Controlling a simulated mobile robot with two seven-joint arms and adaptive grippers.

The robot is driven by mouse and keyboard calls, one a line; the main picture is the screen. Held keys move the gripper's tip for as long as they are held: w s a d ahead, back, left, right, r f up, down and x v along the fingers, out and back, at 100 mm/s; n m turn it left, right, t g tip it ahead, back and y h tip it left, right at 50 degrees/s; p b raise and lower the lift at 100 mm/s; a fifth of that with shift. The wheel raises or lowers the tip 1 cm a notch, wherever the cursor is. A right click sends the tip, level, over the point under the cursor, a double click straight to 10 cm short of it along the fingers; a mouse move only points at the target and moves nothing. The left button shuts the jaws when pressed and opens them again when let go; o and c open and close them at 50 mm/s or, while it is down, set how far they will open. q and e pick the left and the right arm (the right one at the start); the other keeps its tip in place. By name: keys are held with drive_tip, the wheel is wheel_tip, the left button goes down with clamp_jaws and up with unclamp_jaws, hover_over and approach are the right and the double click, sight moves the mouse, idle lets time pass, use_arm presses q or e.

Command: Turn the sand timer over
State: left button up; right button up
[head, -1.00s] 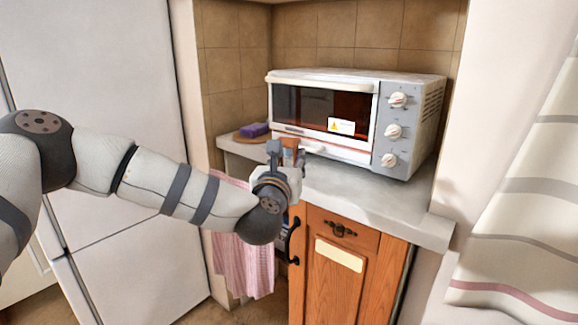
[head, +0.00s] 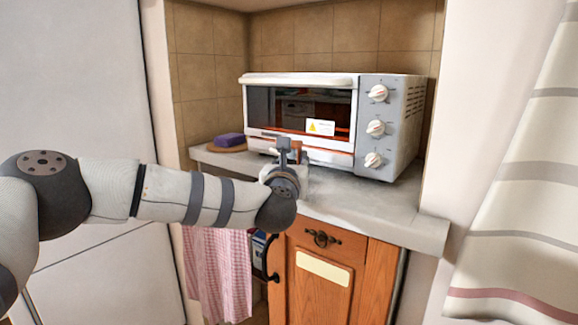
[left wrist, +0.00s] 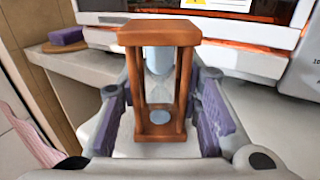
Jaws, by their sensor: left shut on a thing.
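The sand timer (left wrist: 160,75) has a reddish-brown wooden frame with posts around a pale glass. In the left wrist view it stands between the purple-padded fingers of my left gripper (left wrist: 163,108), its square wooden end plate toward the top of the picture. My left gripper is shut on it. In the head view my left gripper (head: 291,150) is at the counter in front of the toaster oven, and the timer is mostly hidden there. I cannot tell where the sand lies in the glass, or whether the timer touches the counter. My right gripper is not in view.
A white toaster oven (head: 345,153) stands close behind the gripper. A purple sponge (head: 229,139) lies on a round wooden board (head: 222,148) at the counter's left end. The grey counter (head: 370,208) is bare at the front right. A pink checked towel (head: 220,265) hangs below.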

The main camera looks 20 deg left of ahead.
use_arm(q)
drive_tip(key=o, duration=1.2)
